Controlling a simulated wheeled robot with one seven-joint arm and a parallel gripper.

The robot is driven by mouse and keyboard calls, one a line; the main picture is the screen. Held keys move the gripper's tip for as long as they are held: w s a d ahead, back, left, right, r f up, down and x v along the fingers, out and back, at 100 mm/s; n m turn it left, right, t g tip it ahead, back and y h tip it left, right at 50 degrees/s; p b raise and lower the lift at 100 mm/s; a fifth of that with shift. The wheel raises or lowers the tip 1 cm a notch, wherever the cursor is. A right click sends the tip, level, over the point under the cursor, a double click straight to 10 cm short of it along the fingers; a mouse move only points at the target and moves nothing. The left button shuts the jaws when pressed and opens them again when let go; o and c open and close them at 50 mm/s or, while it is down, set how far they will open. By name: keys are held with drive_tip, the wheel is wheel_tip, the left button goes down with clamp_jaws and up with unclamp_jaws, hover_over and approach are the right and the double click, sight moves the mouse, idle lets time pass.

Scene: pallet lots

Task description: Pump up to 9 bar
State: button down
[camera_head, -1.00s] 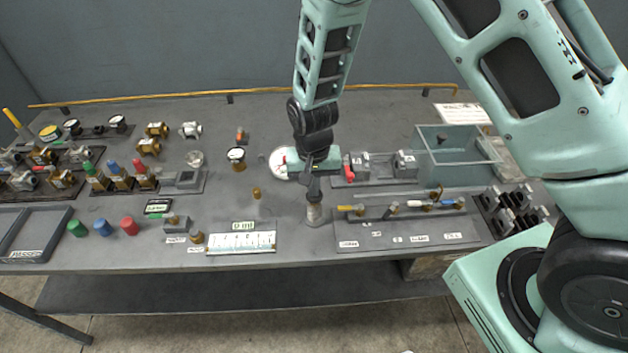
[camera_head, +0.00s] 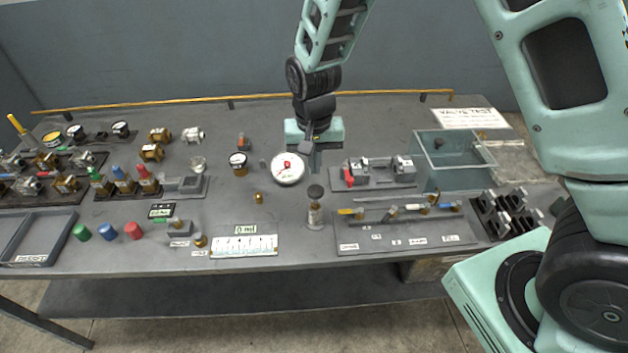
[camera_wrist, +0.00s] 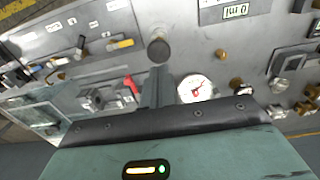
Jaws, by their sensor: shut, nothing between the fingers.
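The hand pump (camera_head: 315,215) stands upright near the front middle of the bench, with a round black knob (camera_head: 315,192) on top. The knob also shows in the wrist view (camera_wrist: 158,48), just beyond my fingertips. My gripper (camera_head: 316,168) is shut and empty, pointing down behind the pump and apart from the knob. Its fingers also show in the wrist view (camera_wrist: 157,82). The round white pressure gauge (camera_head: 287,168) lies left of my gripper, with a red mark on its face. It shows larger in the wrist view (camera_wrist: 195,88), but I cannot read its value.
To the right is a fixture with a red handle (camera_head: 349,178), and behind it an open grey-green tank (camera_head: 455,165). A board of valve parts (camera_head: 405,236) lies right of the pump. A white scale card (camera_head: 245,246) lies to the left. Several fittings crowd the left side.

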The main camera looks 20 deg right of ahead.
drive_tip(key=shift+r+b, duration=0.45)
drive_tip(key=shift+r, duration=2.1)
